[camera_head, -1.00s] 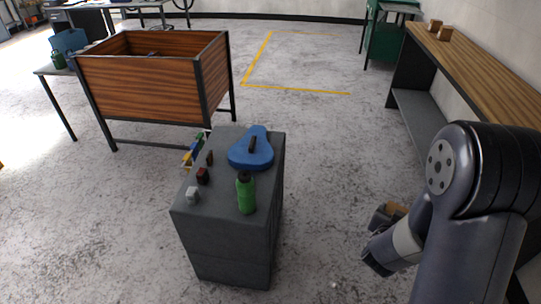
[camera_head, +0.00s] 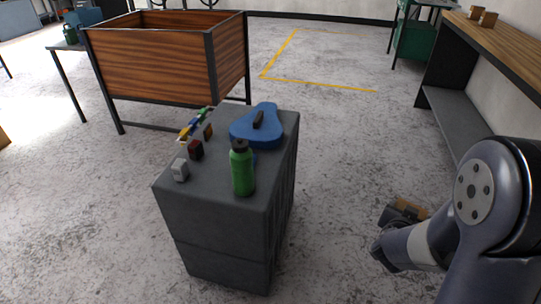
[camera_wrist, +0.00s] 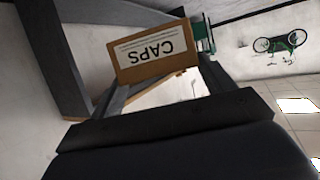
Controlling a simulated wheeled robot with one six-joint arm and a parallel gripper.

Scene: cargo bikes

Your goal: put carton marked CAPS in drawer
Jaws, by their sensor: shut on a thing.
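The brown carton marked CAPS (camera_wrist: 152,52) is held between the fingers of my gripper (camera_wrist: 160,90), and its label reads upside down in the wrist view. In the head view my gripper (camera_head: 403,215) is at the lower right, above the floor, with a brown edge of the carton (camera_head: 411,208) showing behind it. The grey drawer cabinet (camera_head: 222,215) stands left of my gripper, apart from it. Its right side shows vertical lines, and no open drawer can be seen. The drawer fronts cannot be clearly made out.
On the cabinet top are a blue saddle (camera_head: 256,133), a green bottle (camera_head: 242,170) and several small items. A wooden-sided box on legs (camera_head: 150,62) stands behind it. A wooden bench (camera_head: 505,45) with two small cartons runs along the right. Floor between cabinet and bench is clear.

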